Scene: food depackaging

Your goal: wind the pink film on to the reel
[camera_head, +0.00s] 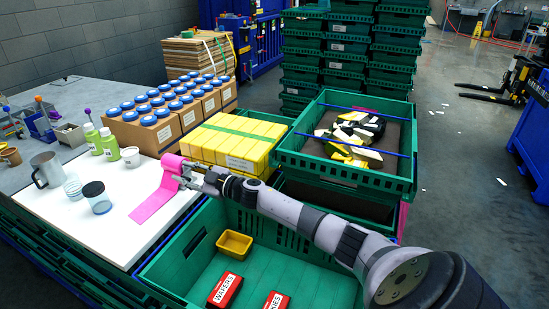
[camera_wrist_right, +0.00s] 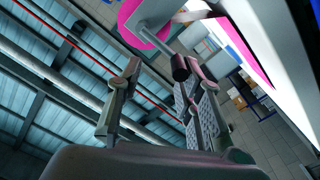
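The pink film (camera_head: 152,205) lies as a flat strip on the white board and runs up to a pink roll (camera_head: 172,163) at the board's far right edge. My right gripper (camera_head: 188,174) is at the right side of this roll. In the wrist view the fingers of my right gripper (camera_wrist_right: 160,72) stand apart. A dark knob (camera_wrist_right: 180,68) on a grey arm, apparently the reel's crank, shows near the tip of the right-hand finger. Pink film (camera_wrist_right: 142,28) shows behind it. Contact with the knob is unclear. My left gripper is out of view.
A white board (camera_head: 120,235) holds a jar (camera_head: 97,198), a steel jug (camera_head: 46,170) and green bottles (camera_head: 109,145). Yellow cartons (camera_head: 225,150) stand behind the gripper. A green crate (camera_head: 190,255) lies below my right arm; another crate (camera_head: 345,178) of packages is at right.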

